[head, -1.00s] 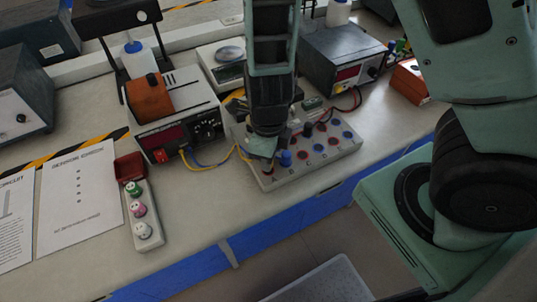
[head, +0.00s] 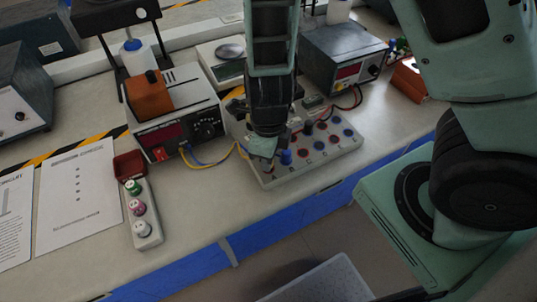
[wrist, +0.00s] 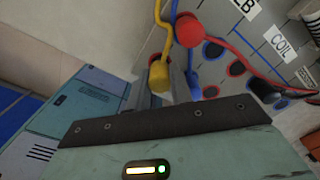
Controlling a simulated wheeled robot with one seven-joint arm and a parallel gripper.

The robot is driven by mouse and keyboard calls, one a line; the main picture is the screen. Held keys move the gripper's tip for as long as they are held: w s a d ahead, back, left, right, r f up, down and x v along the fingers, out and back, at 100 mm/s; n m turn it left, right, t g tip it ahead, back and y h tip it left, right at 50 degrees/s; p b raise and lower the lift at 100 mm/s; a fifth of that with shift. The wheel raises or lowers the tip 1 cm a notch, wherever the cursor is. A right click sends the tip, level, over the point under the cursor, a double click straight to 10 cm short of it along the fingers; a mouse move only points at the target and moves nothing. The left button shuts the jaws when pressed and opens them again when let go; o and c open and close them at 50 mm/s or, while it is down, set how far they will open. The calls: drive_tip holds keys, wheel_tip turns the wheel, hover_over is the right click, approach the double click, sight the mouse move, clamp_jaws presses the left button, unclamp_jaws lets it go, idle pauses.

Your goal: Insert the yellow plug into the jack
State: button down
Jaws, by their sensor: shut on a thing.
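The yellow plug (wrist: 159,77) shows in the wrist view with its yellow lead rising from it. My gripper (wrist: 165,88) is shut on this plug, one grey finger on each side. In the head view, my gripper (head: 264,148) is low over the left part of the grey jack box (head: 320,172) and hides the plug there. The wrist view shows the box's face (wrist: 250,50) with red and black sockets to the right of the plug. The plug's tip is hidden, so I cannot tell which socket it faces or whether it is in one.
A blue lead (wrist: 192,65) runs close beside the plug, and a red plug (wrist: 188,30) is just above right. A blue post (head: 286,157) stands beside my gripper. The power supply (head: 180,125) is to the left, with a strip of coloured knobs (head: 140,215) in front.

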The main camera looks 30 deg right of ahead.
drive_tip(key=shift+f+b, duration=0.4)
drive_tip(key=shift+f, duration=0.25)
drive_tip(key=c, duration=0.8)
unclamp_jaws()
drive_tip(key=shift+o, duration=0.2)
drive_tip(key=shift+r, duration=0.1)
drive_tip(key=shift+r+p, duration=3.25)
drive_tip(key=shift+p, duration=0.4)
